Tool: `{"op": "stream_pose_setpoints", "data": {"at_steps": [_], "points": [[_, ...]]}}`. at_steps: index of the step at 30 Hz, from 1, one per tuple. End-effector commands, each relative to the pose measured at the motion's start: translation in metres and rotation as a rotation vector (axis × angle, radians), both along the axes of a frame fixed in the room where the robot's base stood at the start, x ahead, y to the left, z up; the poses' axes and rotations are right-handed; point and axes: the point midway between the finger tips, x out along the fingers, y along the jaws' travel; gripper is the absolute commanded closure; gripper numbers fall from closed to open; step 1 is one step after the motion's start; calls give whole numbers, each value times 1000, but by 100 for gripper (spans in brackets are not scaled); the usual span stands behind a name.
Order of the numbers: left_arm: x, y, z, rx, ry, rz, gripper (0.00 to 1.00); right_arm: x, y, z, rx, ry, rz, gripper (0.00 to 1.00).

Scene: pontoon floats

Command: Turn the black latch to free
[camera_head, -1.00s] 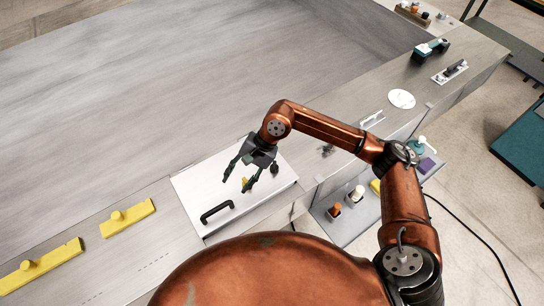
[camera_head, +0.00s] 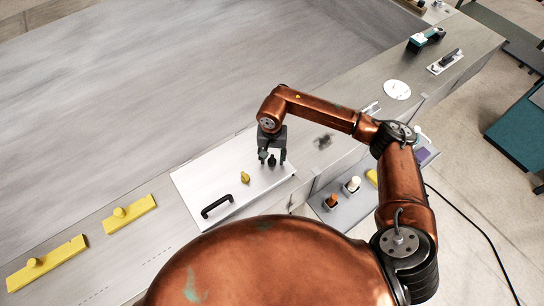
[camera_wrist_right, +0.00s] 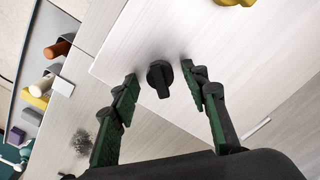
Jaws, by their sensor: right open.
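The black latch (camera_wrist_right: 159,78) is a small knob on a white panel (camera_head: 200,177). In the wrist view it stands between and just beyond the fingertips of my right gripper (camera_wrist_right: 158,82), not visibly touched by either. In the head view the latch (camera_head: 271,161) shows between the fingers of my right gripper (camera_head: 272,158), which points down over the panel. The gripper is open and empty. My left gripper is not in view.
A yellow knob (camera_head: 245,177) and a black handle (camera_head: 217,206) are on the same panel. Yellow bars (camera_head: 130,214) lie to the left. A grey tray (camera_head: 322,209) with bottles sits to the right. The wide grey deck (camera_head: 150,90) beyond is clear.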

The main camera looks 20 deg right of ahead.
Motion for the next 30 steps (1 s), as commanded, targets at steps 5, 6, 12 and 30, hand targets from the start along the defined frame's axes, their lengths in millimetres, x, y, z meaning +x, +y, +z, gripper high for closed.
{"op": "stream_pose_setpoints", "data": {"at_steps": [5, 6, 12, 30], "points": [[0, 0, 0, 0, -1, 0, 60, 0, 0, -2, 1, 0, 0, 58], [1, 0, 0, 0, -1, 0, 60, 0, 0, -2, 1, 0, 0, 58], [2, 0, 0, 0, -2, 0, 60, 0, 0, -2, 1, 1, 0, 68], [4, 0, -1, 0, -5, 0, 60, 0, 0, -2, 1, 0, -5, 100]]}}
